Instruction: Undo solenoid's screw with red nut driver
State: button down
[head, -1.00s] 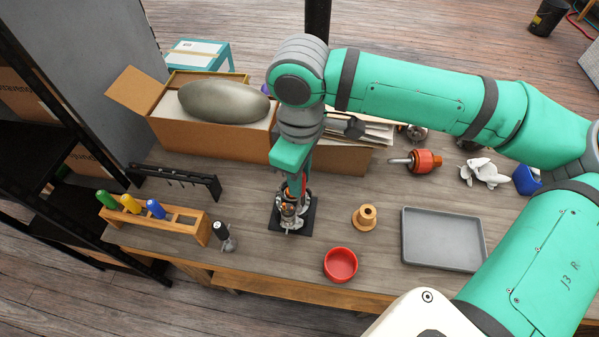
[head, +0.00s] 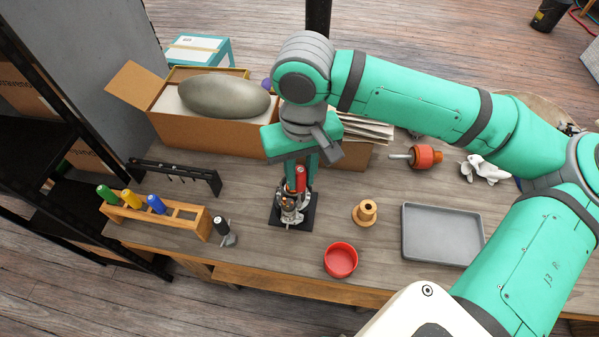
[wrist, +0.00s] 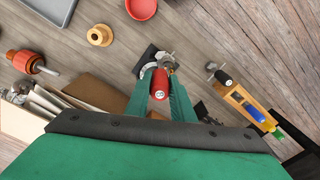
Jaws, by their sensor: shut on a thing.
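The red nut driver (head: 301,178) stands roughly upright over a metal assembly (head: 291,209) on a black base plate (head: 306,217), in the middle of the bench. My gripper (head: 302,180) points down and is shut on the driver's handle. In the wrist view the red driver (wrist: 158,84) shows end-on between my two green fingers (wrist: 160,100). The metal assembly (wrist: 168,62) lies just beyond it, partly hidden by the handle. The driver's tip and the solenoid's screw are hidden, so I cannot tell whether they touch.
A wooden rack (head: 176,222) at left holds green, yellow and blue drivers. A black-handled tool (head: 222,228) stands beside it. A red bowl (head: 340,260), a wooden spool (head: 365,213) and a grey tray (head: 407,240) are to the right. An open cardboard box (head: 200,137) stands behind.

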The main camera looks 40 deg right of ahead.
aim_at(300, 190)
jog(key=m, duration=0.6)
jog(key=shift+f, duration=0.1)
jog(key=shift+s+m, duration=0.15)
jog(key=shift+m, duration=0.95)
jog(key=m, duration=0.4)
jog(key=shift+a, duration=0.15)
jog(key=m, duration=0.3)
jog(key=shift+m, duration=0.4)
jog(key=shift+w+d+f, duration=0.15)
jog(key=shift+f, duration=1.15)
jog(key=shift+w+d+f, duration=0.1)
jog(key=shift+w+f, duration=0.05)
jog(key=shift+f, duration=1.5)
